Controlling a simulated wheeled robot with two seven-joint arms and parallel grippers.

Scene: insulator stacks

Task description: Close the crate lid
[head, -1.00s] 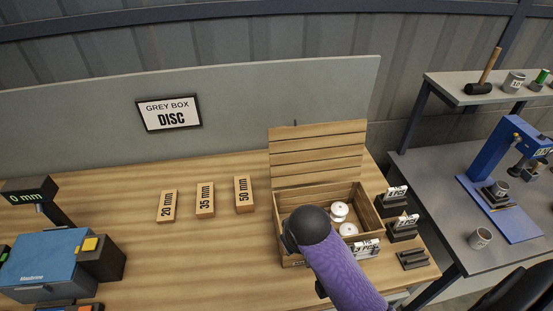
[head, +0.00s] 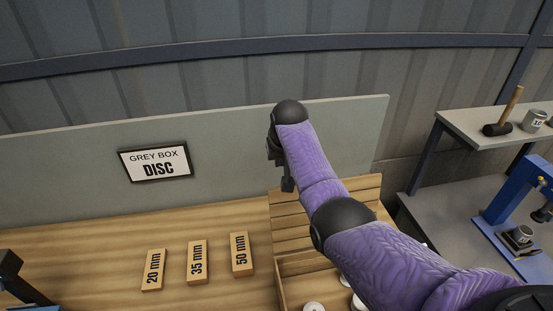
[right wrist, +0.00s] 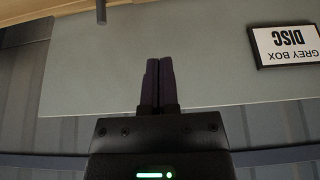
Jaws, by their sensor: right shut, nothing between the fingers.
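The wooden crate (head: 285,286) stands on the bench with its slatted lid (head: 290,236) open, raised at the crate's far side. White discs (head: 313,307) show inside the crate; much of it is hidden by my right arm or cut off by the lower edge. My right gripper (head: 288,186) points down near the top of the lid, by the grey back panel. In the right wrist view its fingers (right wrist: 153,62) are shut with nothing between them, in front of the panel. Whether it touches the lid cannot be told. My left gripper is not in view.
The grey panel (head: 80,170) with a "GREY BOX DISC" sign (head: 155,163) stands behind the bench. Wooden blocks marked 20 mm (head: 153,270), 35 mm (head: 197,262) and 50 mm (head: 241,254) lie left of the crate. A shelf with a mallet (head: 503,115) and a blue press (head: 510,200) stand at right.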

